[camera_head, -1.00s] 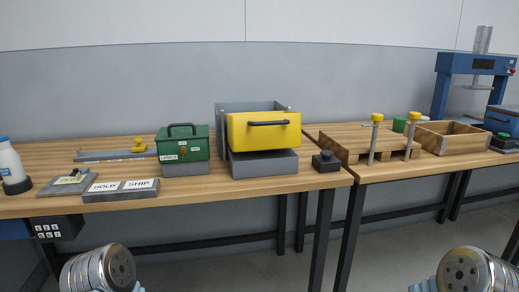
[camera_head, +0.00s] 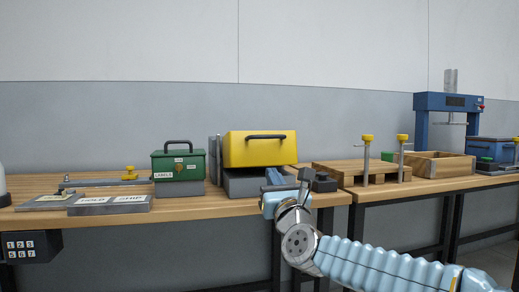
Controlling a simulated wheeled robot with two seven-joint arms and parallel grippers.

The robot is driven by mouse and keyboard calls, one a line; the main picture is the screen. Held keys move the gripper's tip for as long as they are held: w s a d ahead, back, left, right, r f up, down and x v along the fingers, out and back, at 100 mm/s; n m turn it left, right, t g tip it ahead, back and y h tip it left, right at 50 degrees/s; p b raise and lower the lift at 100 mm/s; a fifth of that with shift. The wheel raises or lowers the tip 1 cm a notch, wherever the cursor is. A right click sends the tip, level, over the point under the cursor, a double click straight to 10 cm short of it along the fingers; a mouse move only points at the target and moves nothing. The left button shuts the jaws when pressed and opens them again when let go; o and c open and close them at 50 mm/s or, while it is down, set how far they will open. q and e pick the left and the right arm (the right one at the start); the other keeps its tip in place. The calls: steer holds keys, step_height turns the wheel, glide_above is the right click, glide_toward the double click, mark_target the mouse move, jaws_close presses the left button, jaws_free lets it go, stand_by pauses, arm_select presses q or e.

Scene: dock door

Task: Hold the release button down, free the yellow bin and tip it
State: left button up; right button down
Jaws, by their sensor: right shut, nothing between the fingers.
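The yellow bin (camera_head: 260,154) with a black bar handle (camera_head: 265,137) sits upright in a grey cradle (camera_head: 243,184) on the wooden bench. A small black box with a dark knob on top (camera_head: 324,183), likely the release button, stands at the bench's right end. My right gripper (camera_head: 277,173) is shut and empty, raised in front of the cradle's right part. It is just left of the black box and hides part of the cradle. Whether it touches anything cannot be told. My left gripper is not in view.
A green LABELS box (camera_head: 178,170) stands left of the bin. Further left are HOLD and SHIP plates (camera_head: 110,204) and a yellow-knobbed bar (camera_head: 100,182). Right, a second bench holds a wooden fixture with yellow-topped posts (camera_head: 367,150), a wooden tray (camera_head: 440,165) and a blue press (camera_head: 445,105).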

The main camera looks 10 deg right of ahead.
mark_target(261, 137)
steer(key=shift+w+a+r+p, duration=0.1)
steer(key=shift+w+r+p, duration=0.6)
steer(key=shift+w+r, duration=0.45)
steer(key=shift+w+r+p, duration=0.65)
steer(key=shift+w+r, duration=0.25)
steer(key=shift+w, duration=0.55)
steer(key=shift+w+a+r+p, duration=0.1)
steer(key=shift+w+r+p, duration=0.6)
steer(key=shift+w+r, duration=0.45)
steer(key=shift+w+f, duration=0.15)
steer(key=shift+r+g+p, duration=0.3)
steer(key=shift+r+p, duration=0.35)
steer(key=shift+p, duration=0.1)
steer(key=shift+r, duration=0.2)
